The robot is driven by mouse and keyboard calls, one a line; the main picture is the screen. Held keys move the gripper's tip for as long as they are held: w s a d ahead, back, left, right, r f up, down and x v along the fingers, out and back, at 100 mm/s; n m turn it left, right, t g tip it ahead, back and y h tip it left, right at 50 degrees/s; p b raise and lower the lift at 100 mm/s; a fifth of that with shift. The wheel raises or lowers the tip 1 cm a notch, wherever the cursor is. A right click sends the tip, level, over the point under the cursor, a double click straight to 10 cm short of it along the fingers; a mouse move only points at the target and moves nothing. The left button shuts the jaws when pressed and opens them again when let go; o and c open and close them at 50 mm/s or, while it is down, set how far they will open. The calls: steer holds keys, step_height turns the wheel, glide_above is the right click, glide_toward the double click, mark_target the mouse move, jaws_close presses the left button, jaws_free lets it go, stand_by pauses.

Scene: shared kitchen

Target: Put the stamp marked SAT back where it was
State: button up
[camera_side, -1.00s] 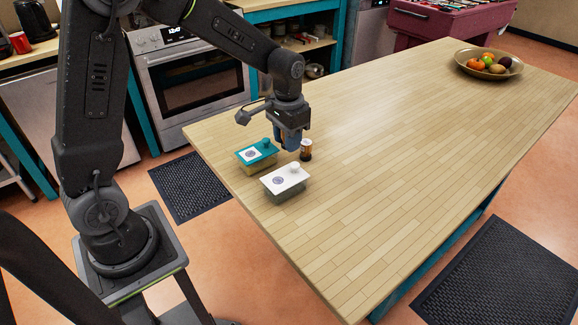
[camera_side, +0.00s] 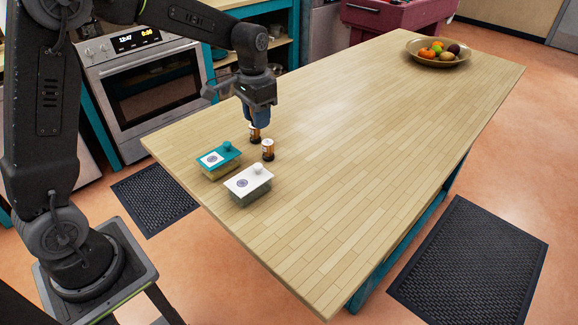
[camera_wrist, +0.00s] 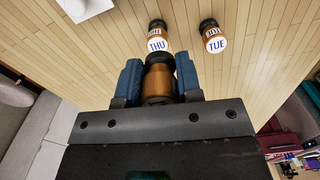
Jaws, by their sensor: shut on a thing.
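My gripper (camera_side: 257,118) is shut, with its blue fingers around an amber stamp (camera_wrist: 158,84) with a dark top. The held stamp's marking is hidden. In the wrist view, the stamp marked THU (camera_wrist: 157,45) stands just beyond it, and the stamp marked TUE (camera_wrist: 214,44) stands to the right. In the side view, one amber stamp (camera_side: 268,152) stands on the table, to the lower right of my gripper. Another amber-and-white piece (camera_side: 254,135) shows right below the fingers; I cannot tell whether it is held or standing behind.
A teal-lidded box (camera_side: 219,158) and a white-lidded box (camera_side: 248,183) sit near the table edge, close to the stamps. A fruit bowl (camera_side: 438,62) stands at the table's far end. The wooden table (camera_side: 350,150) is clear between. An oven (camera_side: 150,85) stands behind.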

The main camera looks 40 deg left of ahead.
glide_above(302, 172)
step_height(302, 172, down, 6)
steer(key=shift+f, duration=0.15)
steer(key=shift+d+f, duration=0.1)
steer(key=shift+f, duration=2)
steer(key=shift+f, duration=0.1)
steer(key=o, duration=0.9)
steer(key=shift+o, duration=0.2)
